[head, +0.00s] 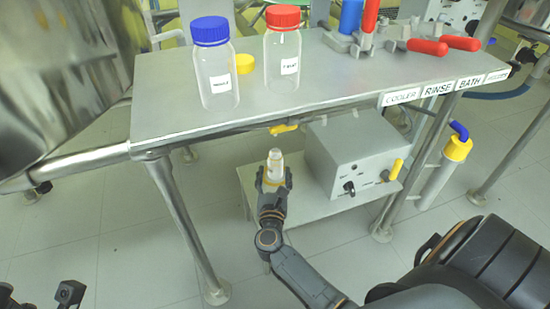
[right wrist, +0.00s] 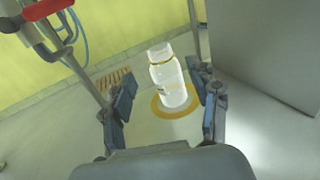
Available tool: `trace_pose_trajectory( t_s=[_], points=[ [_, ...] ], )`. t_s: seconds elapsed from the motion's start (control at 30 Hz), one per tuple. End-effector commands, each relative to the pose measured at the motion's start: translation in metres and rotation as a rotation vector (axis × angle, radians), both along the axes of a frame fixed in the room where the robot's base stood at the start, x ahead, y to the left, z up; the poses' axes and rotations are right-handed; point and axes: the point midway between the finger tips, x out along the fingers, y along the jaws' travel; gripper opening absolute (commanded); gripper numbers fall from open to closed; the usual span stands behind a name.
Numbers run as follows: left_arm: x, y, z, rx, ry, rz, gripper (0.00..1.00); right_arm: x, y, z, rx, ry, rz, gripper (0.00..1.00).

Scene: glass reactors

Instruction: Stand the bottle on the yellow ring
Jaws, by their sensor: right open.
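The white bottle (right wrist: 168,78) is upright inside the yellow ring (right wrist: 158,108) in the right wrist view, and its base appears to rest there. In the head view the bottle (head: 275,160) is above the lower shelf, with its lower part hidden by my right gripper (head: 273,178). My right gripper is open, and in the right wrist view its fingers (right wrist: 165,85) are on both sides of the bottle with visible gaps. Dark parts at the head view's lower left edge may be my left gripper (head: 68,293); its jaws cannot be made out.
A grey control box (head: 345,155) stands right of the bottle on the lower shelf (head: 310,208). The upper table (head: 165,112) overhangs it and carries a blue-capped bottle (head: 216,75) and a red-capped bottle (head: 283,60). A table leg (head: 180,215) stands to the left.

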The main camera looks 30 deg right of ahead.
Motion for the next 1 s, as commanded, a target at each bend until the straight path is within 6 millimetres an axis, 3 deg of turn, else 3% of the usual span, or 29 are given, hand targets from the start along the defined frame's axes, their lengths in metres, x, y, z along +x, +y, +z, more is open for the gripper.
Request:
trace_pose_trajectory(
  t_s=[0.1,0.3,1.0],
  points=[
    [-0.001,0.0,0.003,-0.001,0.005,-0.001,0.7,-0.017,0.012,0.001,0.001,0.002,-0.001,0.6],
    [-0.001,0.0,0.006,-0.001,0.004,-0.001,0.7,-0.03,0.022,0.0,0.0,0.0,0.0,0.6],
    [-0.001,0.001,0.007,-0.003,0.0,0.001,0.7,-0.031,0.022,0.0,0.0,0.0,0.0,0.6]
  ],
)
